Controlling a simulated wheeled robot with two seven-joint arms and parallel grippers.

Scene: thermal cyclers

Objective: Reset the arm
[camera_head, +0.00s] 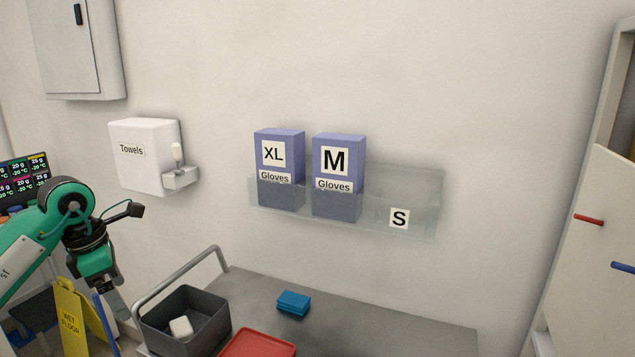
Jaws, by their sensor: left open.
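My left arm comes in from the left edge, green and black. Its gripper (119,309) points down at the lower left, to the left of the grey cart's handle and the dark bin. The jaws are open, and I see nothing held between them. The fingertips are small and partly hard to make out. My right gripper is not in view.
A grey cart top (390,325) carries a dark bin (212,328) with a white item, a red tray (258,345) and a blue block (293,302). A yellow wet-floor sign (70,318) stands left. Glove boxes (338,165) and a towel dispenser (140,165) hang on the wall.

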